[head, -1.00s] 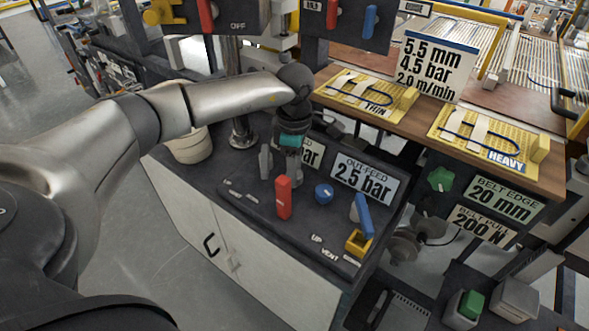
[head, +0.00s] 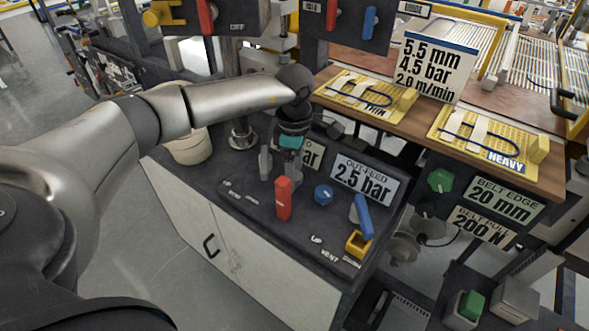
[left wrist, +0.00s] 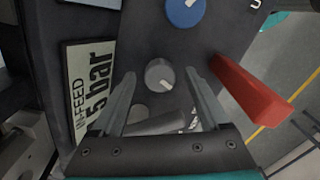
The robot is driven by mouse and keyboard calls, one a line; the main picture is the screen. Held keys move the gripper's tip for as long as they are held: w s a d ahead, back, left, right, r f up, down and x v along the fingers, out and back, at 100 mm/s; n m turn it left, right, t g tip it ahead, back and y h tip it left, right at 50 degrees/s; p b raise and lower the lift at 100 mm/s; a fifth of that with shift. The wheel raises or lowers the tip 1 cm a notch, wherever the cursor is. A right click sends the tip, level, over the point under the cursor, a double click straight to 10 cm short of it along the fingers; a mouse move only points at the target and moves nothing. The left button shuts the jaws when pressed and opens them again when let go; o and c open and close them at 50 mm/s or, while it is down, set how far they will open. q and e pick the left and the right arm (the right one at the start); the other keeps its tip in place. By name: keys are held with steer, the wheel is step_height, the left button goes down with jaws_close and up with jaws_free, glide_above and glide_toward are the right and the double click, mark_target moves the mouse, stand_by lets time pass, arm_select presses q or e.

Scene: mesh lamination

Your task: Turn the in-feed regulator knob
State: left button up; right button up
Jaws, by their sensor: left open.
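The grey in-feed regulator knob (left wrist: 160,75) is round, with a pale pointer mark, and stands beside the IN-FEED sign (left wrist: 88,85), whose reading is partly covered. In the left wrist view it lies between the fingertips of my left gripper (left wrist: 160,82), which is open, with a gap on both sides. Whether the fingers are level with the knob or still above it, I cannot tell. In the head view my left gripper (head: 277,170) points down over the dark panel top and hides the knob. My right gripper is not in view.
A red lever (head: 284,198) stands close to the gripper. A blue knob (head: 323,193) and the OUT-FEED 2.5 bar sign (head: 362,178) are to the right. A blue lever (head: 363,215) and yellow block (head: 358,243) stand near the right edge.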

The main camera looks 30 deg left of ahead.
arm_select(q)
step_height(320, 180, up, 15)
steer(key=p, duration=0.1)
steer(key=shift+r, duration=0.15)
stand_by(0.6)
